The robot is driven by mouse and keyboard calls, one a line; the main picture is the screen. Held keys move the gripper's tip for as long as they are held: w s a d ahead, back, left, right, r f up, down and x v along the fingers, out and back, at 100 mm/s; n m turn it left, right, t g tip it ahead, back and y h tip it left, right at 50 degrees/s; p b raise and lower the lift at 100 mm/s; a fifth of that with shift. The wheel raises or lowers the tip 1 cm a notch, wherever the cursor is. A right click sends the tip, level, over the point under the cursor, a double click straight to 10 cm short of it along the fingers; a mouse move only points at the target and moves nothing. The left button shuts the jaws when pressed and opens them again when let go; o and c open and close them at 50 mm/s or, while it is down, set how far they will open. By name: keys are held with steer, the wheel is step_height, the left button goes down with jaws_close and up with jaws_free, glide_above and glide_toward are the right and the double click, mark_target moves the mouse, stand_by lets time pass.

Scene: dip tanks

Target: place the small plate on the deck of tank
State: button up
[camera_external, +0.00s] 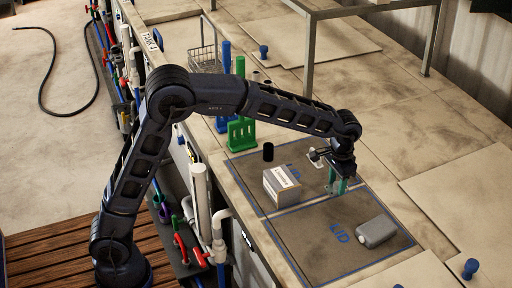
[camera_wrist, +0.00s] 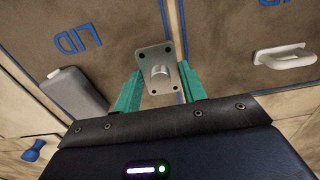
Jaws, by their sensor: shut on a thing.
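The small plate (camera_wrist: 152,56) is pale grey with corner holes and a round stub in its middle. In the wrist view it sits between the two green fingers of my gripper (camera_wrist: 160,86), which is shut on it. In the outside view my gripper (camera_external: 338,184) points down over the tank deck, near the line between two blue-outlined lids. The plate is hard to make out there. The lid (camera_external: 310,238) nearer the camera is marked LID and also shows in the wrist view (camera_wrist: 50,25). Whether the plate touches the surface I cannot tell.
A grey canister (camera_external: 376,232) lies on the near lid. A white handle (camera_wrist: 285,56) is on the far lid. Green racks (camera_external: 241,133) stand farther left. The near lid's left part is clear.

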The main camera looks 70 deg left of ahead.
mark_target(336, 188)
steer(key=shift+f, duration=2.6)
steer(key=shift+f, duration=0.1)
steer(key=o, duration=1)
